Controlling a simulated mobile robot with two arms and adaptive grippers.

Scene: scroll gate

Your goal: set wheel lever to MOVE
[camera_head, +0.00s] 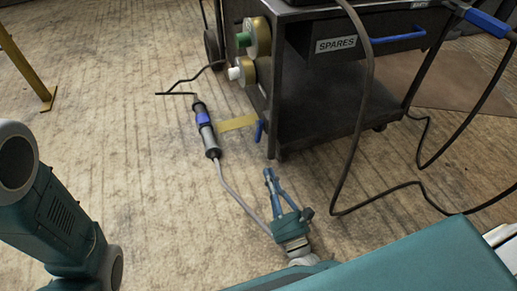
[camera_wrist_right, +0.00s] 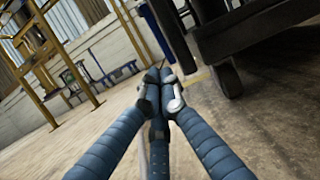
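A small blue lever (camera_head: 260,131) sticks out at the lower front left corner of the dark cart (camera_head: 325,110); I take it for the wheel lever. No MOVE marking is readable. My right gripper (camera_head: 269,173) is below the lever in the head view, pointing towards the cart with a visible gap between. In the right wrist view its blue fingers (camera_wrist_right: 157,78) converge with their tips together, and I see nothing held. The cart (camera_wrist_right: 245,30) and a dark wheel (camera_wrist_right: 228,78) show at upper right there. My left gripper is out of the head view.
A grey cylindrical tool with a blue band (camera_head: 205,130) lies on the floor beside a yellow strip (camera_head: 238,123). Black cables (camera_head: 395,190) trail on the right. Tape-like rolls (camera_head: 255,38) hang on the cart's side. A yellow frame (camera_head: 44,95) stands far left.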

